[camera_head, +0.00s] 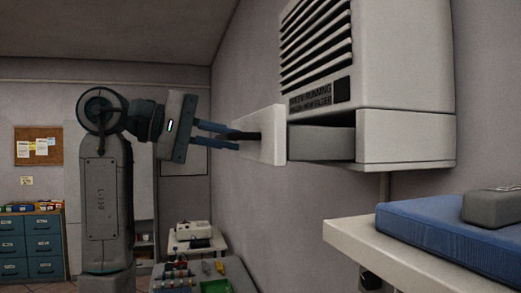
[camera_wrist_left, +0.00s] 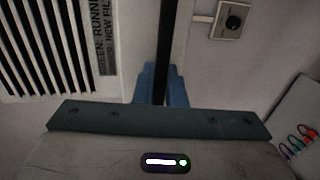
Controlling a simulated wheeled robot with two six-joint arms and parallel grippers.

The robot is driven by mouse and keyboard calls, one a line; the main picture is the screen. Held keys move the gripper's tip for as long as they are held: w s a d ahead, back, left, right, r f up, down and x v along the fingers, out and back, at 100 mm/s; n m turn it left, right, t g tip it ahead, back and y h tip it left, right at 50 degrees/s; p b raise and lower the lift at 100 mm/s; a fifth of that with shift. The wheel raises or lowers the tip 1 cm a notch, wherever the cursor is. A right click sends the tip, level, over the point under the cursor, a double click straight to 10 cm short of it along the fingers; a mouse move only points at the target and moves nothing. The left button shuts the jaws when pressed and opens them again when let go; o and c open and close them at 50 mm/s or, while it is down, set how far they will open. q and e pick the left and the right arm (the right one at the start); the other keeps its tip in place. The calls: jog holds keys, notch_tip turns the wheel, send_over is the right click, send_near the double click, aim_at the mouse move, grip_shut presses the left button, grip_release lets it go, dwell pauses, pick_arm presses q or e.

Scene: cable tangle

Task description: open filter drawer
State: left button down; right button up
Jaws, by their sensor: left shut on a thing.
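The white wall unit (camera_head: 405,80) has dark louvres and a label on its front. Its filter drawer (camera_head: 265,136) stands partly open at the bottom, with the grey drawer body (camera_head: 322,143) showing between the front panel and the unit. My left gripper (camera_head: 237,138) comes in from the left, its blue fingers shut on the dark handle (camera_head: 243,135) of the drawer front. In the left wrist view the handle is a black bar (camera_wrist_left: 166,45) running between the blue fingers (camera_wrist_left: 160,88). My right gripper is not in view.
A table with small coloured items (camera_head: 190,272) stands low in the middle. A wall knob (camera_wrist_left: 234,20) shows in the wrist view.

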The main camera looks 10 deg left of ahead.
pick_arm(q)
jog(key=v, duration=0.2)
jog(key=f+v, duration=0.1)
jog(key=v, duration=0.1)
jog(key=shift+a+r, duration=0.1)
jog(key=shift+a, duration=0.05)
jog(key=c, duration=1.6)
grip_release()
jog(key=shift+b, duration=0.3)
jog(key=shift+b+v, duration=1.95)
jog(key=shift+v, duration=3.45)
